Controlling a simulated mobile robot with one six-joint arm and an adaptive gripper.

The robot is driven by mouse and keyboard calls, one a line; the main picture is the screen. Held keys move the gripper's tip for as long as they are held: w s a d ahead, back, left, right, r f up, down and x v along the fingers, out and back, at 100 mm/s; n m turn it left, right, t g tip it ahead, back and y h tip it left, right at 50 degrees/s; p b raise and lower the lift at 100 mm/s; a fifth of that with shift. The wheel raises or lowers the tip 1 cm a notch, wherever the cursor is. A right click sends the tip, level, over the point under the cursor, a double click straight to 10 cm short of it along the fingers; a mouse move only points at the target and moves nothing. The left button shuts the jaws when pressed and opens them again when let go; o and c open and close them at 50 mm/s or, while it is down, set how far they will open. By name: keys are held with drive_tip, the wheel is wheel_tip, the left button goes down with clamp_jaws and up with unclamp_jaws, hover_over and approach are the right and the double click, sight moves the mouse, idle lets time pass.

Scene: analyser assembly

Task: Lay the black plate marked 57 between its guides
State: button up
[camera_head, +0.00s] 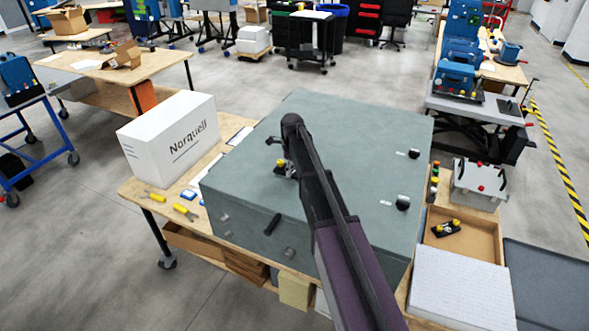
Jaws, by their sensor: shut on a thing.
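My gripper (284,155) is low over the top of the large grey-green analyser housing (330,120), left of its middle. It is shut on a small dark plate with a yellow knob (281,164), partly hidden by the gripper and arm. The number on it cannot be read, and I cannot tell whether it touches the housing. A similar black plate with yellow knobs (444,228) lies in the open wooden tray (478,240) at the right. The guides cannot be made out.
A white Norquell box (172,140) stands left of the housing. Yellow-handled tools (185,212) lie at the bench's left front. A white instrument with black handles (478,185) and a pale foam block (462,285) are at the right. Black knobs (403,203) stick up from the housing's right side.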

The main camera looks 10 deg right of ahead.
drive_tip(key=shift+f, duration=0.1)
idle(0.3)
drive_tip(key=o, duration=1)
drive_tip(key=shift+o, duration=0.2)
drive_tip(key=shift+r+p, duration=3.45)
drive_tip(key=shift+r, duration=0.05)
